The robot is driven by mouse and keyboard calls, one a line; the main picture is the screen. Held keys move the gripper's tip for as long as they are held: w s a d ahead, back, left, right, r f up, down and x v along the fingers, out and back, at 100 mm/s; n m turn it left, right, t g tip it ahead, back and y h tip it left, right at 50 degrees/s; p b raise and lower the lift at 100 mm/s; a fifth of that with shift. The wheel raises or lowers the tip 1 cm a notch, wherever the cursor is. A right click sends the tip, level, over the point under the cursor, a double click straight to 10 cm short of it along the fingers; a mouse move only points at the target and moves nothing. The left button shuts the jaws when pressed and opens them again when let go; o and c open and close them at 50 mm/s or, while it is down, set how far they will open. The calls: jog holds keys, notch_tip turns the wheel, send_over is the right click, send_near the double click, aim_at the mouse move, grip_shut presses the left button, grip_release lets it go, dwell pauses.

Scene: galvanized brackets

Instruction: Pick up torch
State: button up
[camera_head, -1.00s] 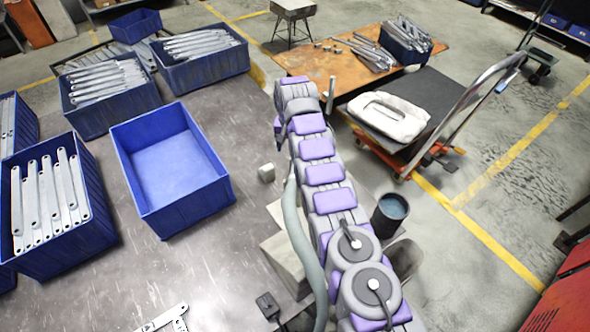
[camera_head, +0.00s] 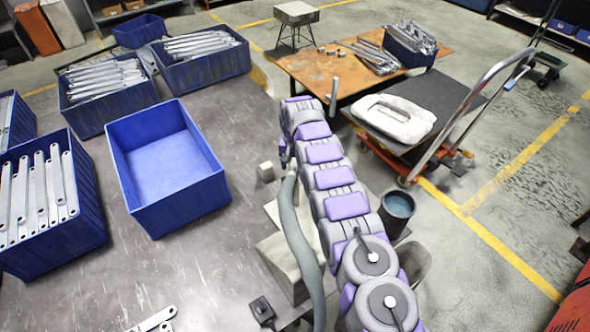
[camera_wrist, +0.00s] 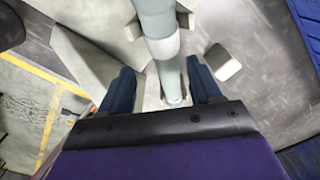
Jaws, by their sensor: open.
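A pale grey-green tube with a curved run, which looks like the torch (camera_head: 304,242), stands beside my arm at the right edge of the grey table. In the wrist view the torch (camera_wrist: 158,22) runs down from the top edge, with a lighter collar, and its end lies between my two dark fingers. My gripper (camera_wrist: 160,74) is open, with one finger on each side of the tube and visible gaps. In the head view the gripper is mostly hidden behind my purple and grey arm.
An empty blue bin (camera_head: 172,168) stands on the grey table (camera_head: 150,270), near bins of metal brackets (camera_head: 40,200). A small pale block (camera_head: 265,171) lies close to the torch. A dark cylindrical container (camera_head: 397,208) stands right of my arm. A trolley (camera_head: 420,150) is beyond.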

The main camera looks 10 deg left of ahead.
aim_at(292, 170)
jog(key=f, duration=0.2)
jog(key=a+f+b, duration=0.1)
jog(key=f, duration=0.2)
jog(key=shift+s+a+f, duration=0.2)
jog(key=shift+a+f, duration=0.1)
jog(key=shift+d, duration=0.2)
jog(key=shift+d+r, duration=0.15)
jog(key=shift+d, duration=0.4)
jog(key=shift+c, duration=0.5)
jog(key=shift+a+f, duration=0.2)
jog(key=shift+a, duration=0.4)
jog(key=c, duration=0.6)
jog(key=shift+d, duration=0.1)
jog(key=c, duration=0.3)
jog(key=shift+d+r, duration=0.1)
jog(key=shift+d, duration=0.05)
